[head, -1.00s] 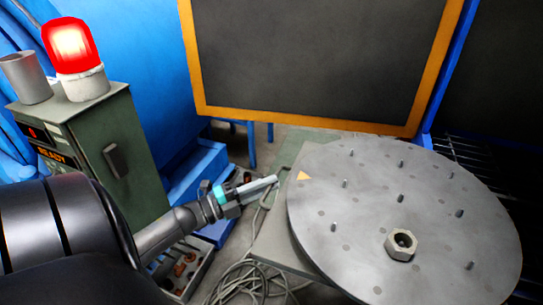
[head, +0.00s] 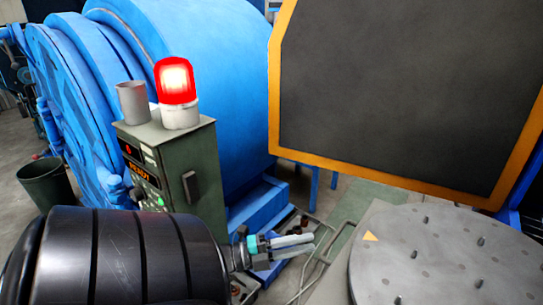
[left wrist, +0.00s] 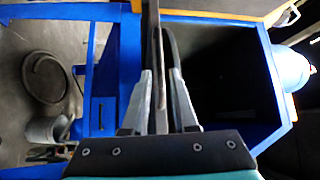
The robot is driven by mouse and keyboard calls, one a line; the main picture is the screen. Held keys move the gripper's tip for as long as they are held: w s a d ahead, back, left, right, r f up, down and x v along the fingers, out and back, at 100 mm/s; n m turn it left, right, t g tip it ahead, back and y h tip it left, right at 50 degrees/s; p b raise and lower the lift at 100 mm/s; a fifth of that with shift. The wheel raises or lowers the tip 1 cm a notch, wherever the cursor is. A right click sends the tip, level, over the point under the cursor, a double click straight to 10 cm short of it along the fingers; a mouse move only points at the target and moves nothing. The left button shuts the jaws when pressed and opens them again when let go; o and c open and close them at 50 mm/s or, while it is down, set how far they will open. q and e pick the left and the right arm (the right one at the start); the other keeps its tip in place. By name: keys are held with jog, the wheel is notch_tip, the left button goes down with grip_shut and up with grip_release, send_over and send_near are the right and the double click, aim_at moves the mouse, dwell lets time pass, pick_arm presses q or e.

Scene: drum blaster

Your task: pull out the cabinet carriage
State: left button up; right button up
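The carriage (head: 343,274) stands at the lower right in the head view, bearing a round grey disc (head: 450,262) with pegs and a yellow triangle mark. A bent grey tube handle (head: 332,238) sticks out on its left side. My left gripper (head: 312,243) is close to this handle, with its fingers slightly apart. In the left wrist view a thin bar (left wrist: 158,35) runs between the two fingers of this gripper (left wrist: 161,75); I cannot tell whether they touch it. The right gripper is not in view.
The blue cabinet with an orange-framed dark panel (head: 400,90) stands behind the carriage. A green control box (head: 185,170) with a lit red beacon (head: 176,82) is left of it, before a big blue drum (head: 215,60). A bin (head: 48,184) stands far left.

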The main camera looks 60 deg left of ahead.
pick_arm(q)
jog(key=v, duration=0.8)
jog(key=shift+s+a, duration=0.2)
jog(key=shift+s, duration=0.1)
jog(key=shift+f, duration=0.1)
